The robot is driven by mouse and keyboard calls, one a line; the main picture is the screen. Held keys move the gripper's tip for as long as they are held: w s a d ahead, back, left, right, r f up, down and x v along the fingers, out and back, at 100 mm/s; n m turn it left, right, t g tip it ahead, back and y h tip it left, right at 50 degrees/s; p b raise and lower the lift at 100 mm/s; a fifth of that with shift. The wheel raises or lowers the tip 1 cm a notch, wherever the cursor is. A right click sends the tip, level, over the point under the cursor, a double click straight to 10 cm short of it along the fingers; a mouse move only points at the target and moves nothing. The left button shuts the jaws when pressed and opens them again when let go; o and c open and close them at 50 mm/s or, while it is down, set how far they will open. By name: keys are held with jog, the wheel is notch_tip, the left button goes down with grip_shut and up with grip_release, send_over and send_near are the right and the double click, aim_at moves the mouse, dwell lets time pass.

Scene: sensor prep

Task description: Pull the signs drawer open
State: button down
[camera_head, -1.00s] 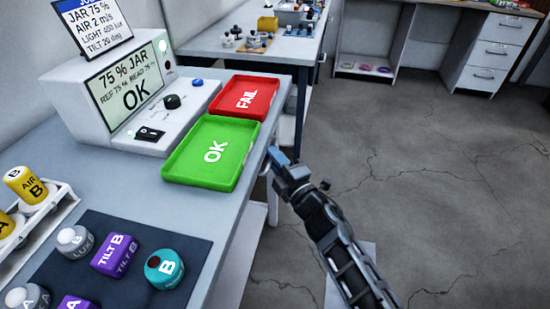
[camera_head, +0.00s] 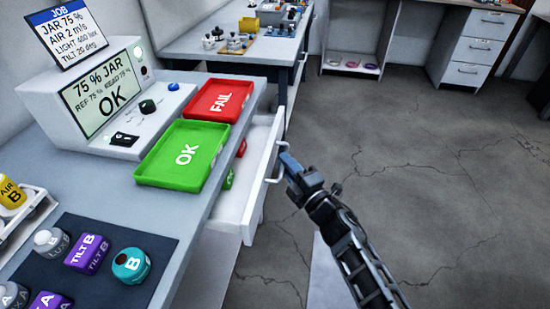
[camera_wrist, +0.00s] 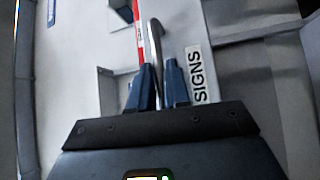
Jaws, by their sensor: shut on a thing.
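The signs drawer (camera_head: 258,190) is white and sits under the workbench top. It stands partly out, with its inside showing between the bench edge and its front. My gripper (camera_head: 286,160) is at the drawer's front, shut on the metal handle (camera_head: 277,172). In the wrist view the two blue fingers (camera_wrist: 158,88) lie on either side of the handle bar (camera_wrist: 154,45). The SIGNS label (camera_wrist: 201,76) is just right of the fingers there. A red item (camera_head: 241,148) and a green item (camera_head: 229,179) show inside the drawer, partly hidden by the bench top.
A green OK tray (camera_head: 160,178) and a red FAIL tray (camera_head: 222,87) rest on the bench above the drawer. A tester (camera_head: 105,95) stands behind them. Open grey floor (camera_head: 430,180) lies to the right of the drawer.

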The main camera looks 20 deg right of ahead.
jog(key=s+d+p, duration=0.3)
jog(key=s+d, duration=0.3)
jog(key=d, duration=0.2)
jog(key=shift+f, duration=0.1)
jog(key=c, duration=1.4)
grip_release()
jog(key=shift+c, duration=0.2)
jog(key=s+d+f, duration=0.1)
jog(key=s, duration=0.6)
jog(key=shift+s+b, duration=0.3)
jog(key=shift+b, duration=0.1)
